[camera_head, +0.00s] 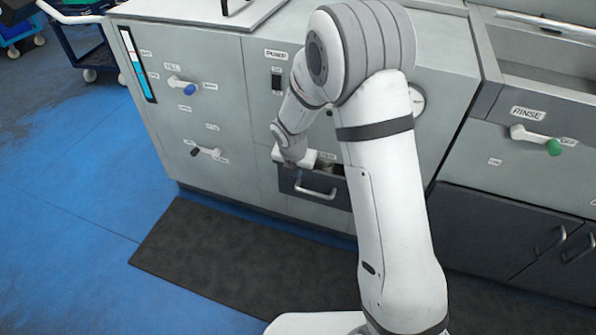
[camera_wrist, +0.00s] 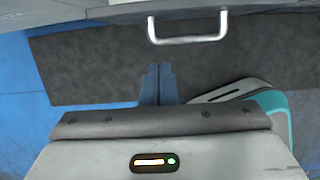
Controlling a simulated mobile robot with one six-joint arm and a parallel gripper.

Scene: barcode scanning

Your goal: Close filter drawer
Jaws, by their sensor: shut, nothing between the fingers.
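The filter drawer (camera_head: 288,185) is a dark grey drawer low in the machine's front. It stands pulled out a little, with part of its open top showing. Its pale bar handle (camera_head: 316,191) is on the front face. In the wrist view, the handle (camera_wrist: 187,40) shows at the top of the picture. My gripper (camera_wrist: 158,69) is shut and empty, its dark fingers together, apart from the handle in that picture. In the head view my wrist is just above the drawer's left part and my fingers cannot be made out.
The grey machine front (camera_head: 225,130) carries a blue-knobbed lever (camera_head: 187,88) and a black-knobbed lever (camera_head: 204,152) left of the drawer. A green-knobbed rinse lever (camera_head: 536,139) is at right. A dark mat (camera_head: 230,255) covers the floor before the machine, and it is clear at left.

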